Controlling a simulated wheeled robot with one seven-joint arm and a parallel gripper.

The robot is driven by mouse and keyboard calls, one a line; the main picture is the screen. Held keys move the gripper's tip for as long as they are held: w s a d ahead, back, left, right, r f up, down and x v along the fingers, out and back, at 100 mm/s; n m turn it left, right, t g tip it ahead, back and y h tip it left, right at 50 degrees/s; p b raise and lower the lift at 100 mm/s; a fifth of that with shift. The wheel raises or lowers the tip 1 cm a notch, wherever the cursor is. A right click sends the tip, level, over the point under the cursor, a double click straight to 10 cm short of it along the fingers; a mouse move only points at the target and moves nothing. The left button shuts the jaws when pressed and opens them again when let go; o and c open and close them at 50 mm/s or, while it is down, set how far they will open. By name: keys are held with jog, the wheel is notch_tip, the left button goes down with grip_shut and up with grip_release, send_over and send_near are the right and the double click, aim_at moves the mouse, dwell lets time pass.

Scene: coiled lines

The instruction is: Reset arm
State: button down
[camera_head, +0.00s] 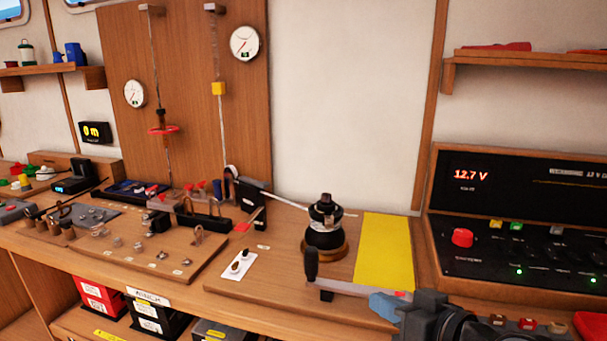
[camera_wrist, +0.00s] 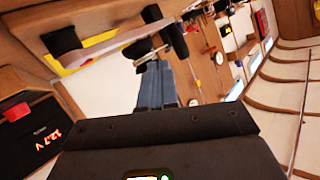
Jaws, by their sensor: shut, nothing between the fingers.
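My gripper (camera_head: 376,304) shows at the lower right of the head view, in front of the bench edge, with blue fingers and a dark body. In the wrist view my gripper (camera_wrist: 155,68) has its fingers together and empty. The black winch (camera_head: 325,232) stands upright on a brown round base on the bench, left of and beyond my gripper. A handle with a black grip (camera_head: 311,264) and a pale bar lies in front of the winch. The bar's right end is close to my fingers; I cannot tell whether they touch.
A yellow mat (camera_head: 384,252) lies right of the winch. A panel (camera_head: 520,225) reading 12.7 V stands at the right. A wooden board (camera_head: 125,262) with small fittings lies left, below lines and gauges on the wall. Boxes (camera_head: 100,297) sit on the shelf below.

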jog(key=s+f+m+t+h, duration=0.1)
jog(key=s+f+m+h, duration=0.3)
jog(key=s, duration=0.8)
jog(key=s+f+m+t+h, duration=0.25)
jog(key=s+f, duration=0.25)
jog(key=s, duration=0.7)
jog(key=s+d+r+n, duration=0.1)
jog(key=s+d, duration=0.3)
jog(key=s, duration=0.5)
jog(key=s+d+r+n+h, duration=0.1)
jog(key=s+d+r, duration=0.3)
jog(key=s, duration=0.5)
jog(key=shift+s+r+n+g, duration=0.15)
jog(key=shift+r+n+g, duration=0.2)
jog(key=shift+n, duration=0.4)
